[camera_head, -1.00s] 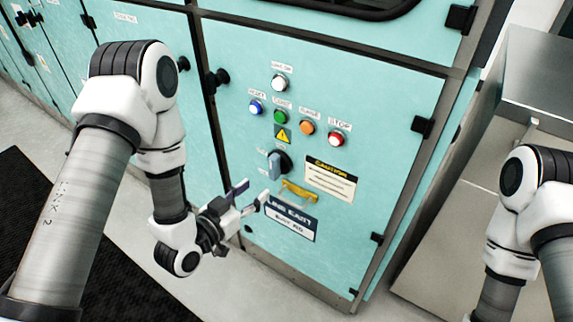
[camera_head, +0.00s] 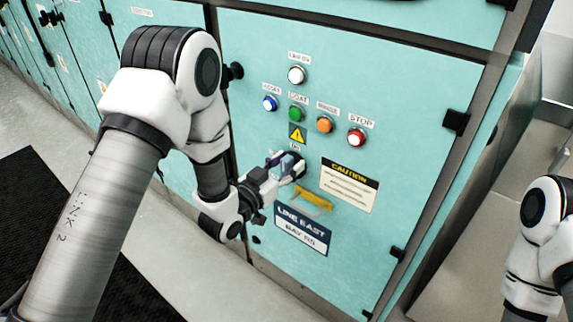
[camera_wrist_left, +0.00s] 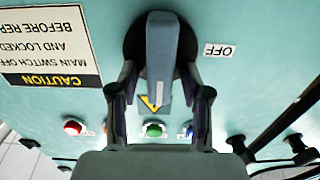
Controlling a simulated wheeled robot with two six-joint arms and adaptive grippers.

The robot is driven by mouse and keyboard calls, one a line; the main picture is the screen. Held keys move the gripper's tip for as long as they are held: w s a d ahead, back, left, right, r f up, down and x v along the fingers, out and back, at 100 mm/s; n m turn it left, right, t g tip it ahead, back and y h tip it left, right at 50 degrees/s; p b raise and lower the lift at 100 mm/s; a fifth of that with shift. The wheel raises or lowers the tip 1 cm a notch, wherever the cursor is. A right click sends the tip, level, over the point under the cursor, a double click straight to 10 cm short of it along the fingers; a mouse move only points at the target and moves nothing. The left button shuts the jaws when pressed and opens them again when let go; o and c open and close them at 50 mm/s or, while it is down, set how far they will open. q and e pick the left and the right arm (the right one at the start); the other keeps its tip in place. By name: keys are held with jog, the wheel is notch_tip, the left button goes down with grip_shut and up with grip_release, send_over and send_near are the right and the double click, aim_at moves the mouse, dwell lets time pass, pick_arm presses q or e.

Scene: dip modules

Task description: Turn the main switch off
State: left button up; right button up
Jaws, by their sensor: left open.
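The main switch is a grey-blue handle on a round black base (camera_head: 297,163), on the teal cabinet door below the push buttons. The wrist view shows the switch handle (camera_wrist_left: 160,60) between the two fingers of my left gripper (camera_wrist_left: 158,98). An OFF label (camera_wrist_left: 219,50) is beside the base in that view. In the head view my left gripper (camera_head: 281,164) is at the switch and covers part of it. Its fingers are open, one on each side of the handle; contact cannot be told. My right arm shows at the right edge, its gripper out of view.
White, blue, green, orange and red STOP buttons (camera_head: 356,136) are above the switch. A yellow piece (camera_head: 313,200) sticks out just below it, beside a CAUTION plate (camera_head: 347,186) and a LINE EAST sign (camera_head: 302,229). Black door knobs (camera_head: 235,71) project at the left.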

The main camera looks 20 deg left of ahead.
pick_arm(q)
jog(key=shift+c, duration=0.4)
grip_shut()
jog(key=shift+n, duration=0.4)
jog(key=n, duration=0.1)
jog(key=n+p, duration=0.1)
jog(key=shift+a+n, duration=0.3)
jog(key=n, duration=0.1)
jog(key=n+p, duration=0.1)
jog(key=n, duration=0.3)
jog(key=shift+w+a+f+p, duration=0.2)
jog(key=shift+a+p, duration=0.15)
jog(key=shift+p, duration=0.05)
jog(key=shift+w+a+f+n+p, duration=0.1)
jog(key=shift+f+n+p, duration=0.15)
jog(key=shift+n, duration=1.35)
jog(key=shift+s+a+f+n+p, duration=0.1)
jog(key=shift+f+n+p, duration=0.2)
jog(key=shift+n, duration=1.3)
jog(key=shift+w+a+f+n+p, duration=0.1)
jog(key=shift+f+n+p, duration=0.15)
jog(key=shift+n, duration=1.35)
